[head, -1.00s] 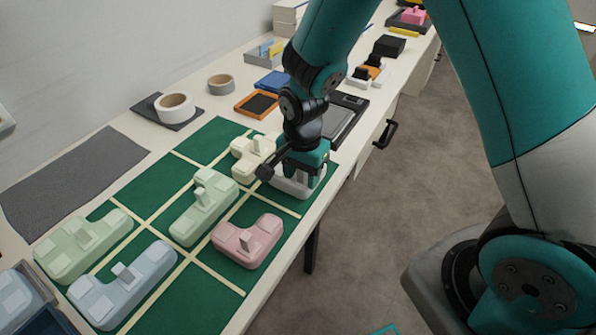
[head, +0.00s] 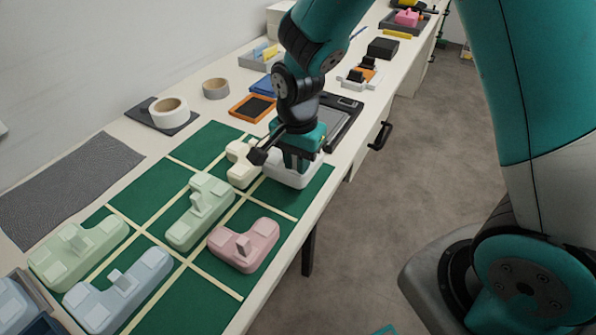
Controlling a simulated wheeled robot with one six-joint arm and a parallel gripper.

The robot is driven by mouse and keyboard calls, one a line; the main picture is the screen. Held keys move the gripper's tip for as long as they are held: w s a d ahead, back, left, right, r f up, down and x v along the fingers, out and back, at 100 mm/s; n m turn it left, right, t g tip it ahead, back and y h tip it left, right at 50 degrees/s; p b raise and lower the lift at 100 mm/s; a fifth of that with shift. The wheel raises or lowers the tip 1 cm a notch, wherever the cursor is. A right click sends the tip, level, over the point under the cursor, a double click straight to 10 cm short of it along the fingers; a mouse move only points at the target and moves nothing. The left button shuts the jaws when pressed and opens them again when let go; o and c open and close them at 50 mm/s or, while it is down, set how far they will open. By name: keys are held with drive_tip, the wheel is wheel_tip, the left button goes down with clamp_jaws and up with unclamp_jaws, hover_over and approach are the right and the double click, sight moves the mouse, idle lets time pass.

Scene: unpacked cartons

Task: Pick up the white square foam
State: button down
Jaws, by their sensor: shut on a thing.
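The white foam (head: 289,179) is at the far right cell of the green mat, near the table's front edge. My gripper (head: 297,160) is over it, pointing down, and shut on it, probably on its upright tab, which the gripper hides. The foam's upper side is partly hidden too. I cannot tell whether the foam touches the mat or is slightly above it. A cream foam (head: 240,165) stands just left of it, partly covered by my gripper's side part.
The green mat (head: 205,142) with pale dividing strips also holds a green foam (head: 200,212), a pink foam (head: 243,246), a light green foam (head: 78,248) and a blue foam (head: 118,288). Tape rolls (head: 168,112) and an orange-framed item (head: 253,108) lie behind. A dark tray (head: 342,117) is beyond my gripper.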

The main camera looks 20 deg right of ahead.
wheel_tip(320, 180, up, 15)
drive_tip(key=shift+r+p, duration=0.2)
drive_tip(key=shift+p, duration=0.2)
drive_tip(key=shift+d+f, duration=0.1)
